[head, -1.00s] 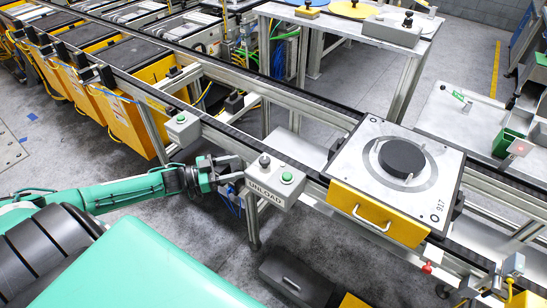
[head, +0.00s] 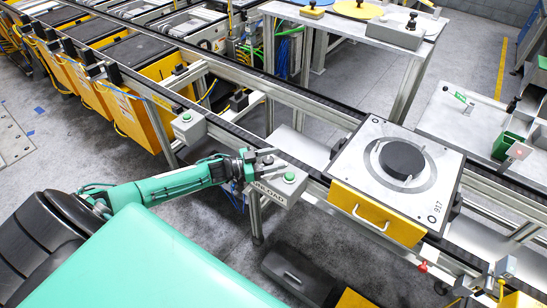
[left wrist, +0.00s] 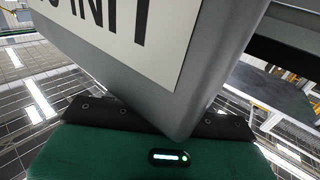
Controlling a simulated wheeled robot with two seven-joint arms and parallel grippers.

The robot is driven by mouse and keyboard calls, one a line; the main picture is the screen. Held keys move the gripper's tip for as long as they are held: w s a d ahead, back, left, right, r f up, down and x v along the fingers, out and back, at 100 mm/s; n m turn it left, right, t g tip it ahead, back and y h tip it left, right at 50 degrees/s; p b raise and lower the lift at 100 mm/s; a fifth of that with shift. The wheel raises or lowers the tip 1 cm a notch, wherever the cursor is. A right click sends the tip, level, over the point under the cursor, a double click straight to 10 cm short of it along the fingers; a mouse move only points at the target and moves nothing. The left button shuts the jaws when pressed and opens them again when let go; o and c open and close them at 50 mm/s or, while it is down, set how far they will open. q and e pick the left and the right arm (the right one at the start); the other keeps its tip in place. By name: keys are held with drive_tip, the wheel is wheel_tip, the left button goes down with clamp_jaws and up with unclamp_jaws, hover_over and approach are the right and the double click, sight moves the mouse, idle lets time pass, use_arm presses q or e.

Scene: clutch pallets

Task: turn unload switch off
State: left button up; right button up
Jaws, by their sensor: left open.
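The unload switch box (head: 280,194) is a grey box on the near side of the conveyor rail, with a green button (head: 290,177) on top. Its UNLOAD label is partly covered by my left gripper (head: 274,161). The gripper is open, its fingers reaching over the left part of the box top where the switch knob is. The knob is hard to make out between the fingers, and I cannot tell if they touch it. In the left wrist view, the box's grey corner and white label (left wrist: 125,30) fill the upper middle, close to the camera.
A second grey box with a green button (head: 187,118) stands further left on the rail. A pallet (head: 440,165) with a black disc and a yellow handled front (head: 375,212) sits on the conveyor to the right. Yellow bins (head: 140,120) line the upper left.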

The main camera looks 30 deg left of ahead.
use_arm(q)
drive_tip(key=c, duration=0.9)
drive_tip(key=shift+c, duration=0.2)
